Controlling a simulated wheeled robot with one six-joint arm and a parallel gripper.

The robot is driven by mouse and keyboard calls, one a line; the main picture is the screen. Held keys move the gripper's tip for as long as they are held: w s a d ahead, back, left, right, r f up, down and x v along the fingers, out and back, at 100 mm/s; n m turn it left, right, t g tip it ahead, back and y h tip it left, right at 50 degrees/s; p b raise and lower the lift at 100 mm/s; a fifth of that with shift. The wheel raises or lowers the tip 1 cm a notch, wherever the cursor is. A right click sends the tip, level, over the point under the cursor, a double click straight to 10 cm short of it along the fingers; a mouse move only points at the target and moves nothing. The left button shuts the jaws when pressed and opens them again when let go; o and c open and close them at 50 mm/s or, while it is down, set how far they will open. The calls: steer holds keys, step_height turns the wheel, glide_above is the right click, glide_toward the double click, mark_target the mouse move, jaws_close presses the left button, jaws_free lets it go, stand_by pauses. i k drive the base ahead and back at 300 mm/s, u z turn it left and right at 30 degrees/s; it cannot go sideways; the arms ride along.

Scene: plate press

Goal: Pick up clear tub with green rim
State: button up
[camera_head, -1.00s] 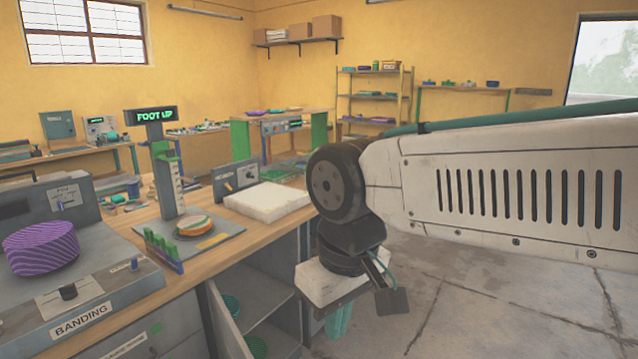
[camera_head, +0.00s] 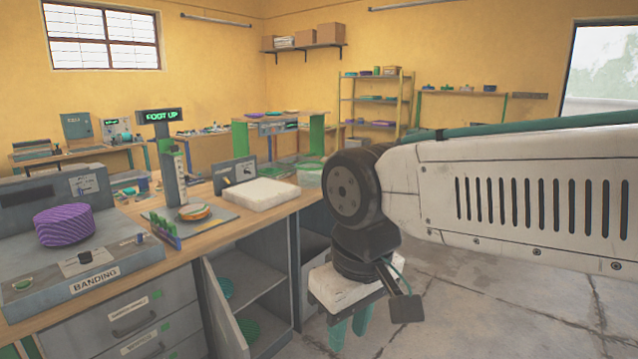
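A pale, see-through tub with a greenish rim (camera_head: 309,174) seems to stand on the workbench, just right of the white block. It is small in view, and the dark joint of my arm stands close to its right side. My gripper (camera_head: 350,332) hangs down at the lower middle, in front of the bench and above the floor. Its two teal fingers show a gap and hold nothing that I can see. It is well apart from the tub.
The wooden bench (camera_head: 125,190) carries a grey banding machine with a purple ribbed roll (camera_head: 64,226), a gauge stand with an orange-and-green disc (camera_head: 194,212), and a white block (camera_head: 257,194). An open cabinet (camera_head: 262,300) lies below. The concrete floor (camera_head: 480,310) at right is clear.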

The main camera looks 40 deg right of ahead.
mark_target(309, 173)
steer(key=z, duration=0.55)
steer(key=i, duration=0.65)
steer(key=z, duration=0.8)
steer(key=i, duration=1.75)
steer(key=u, duration=0.9)
steer(key=i, duration=0.55)
steer(key=u, duration=0.3)
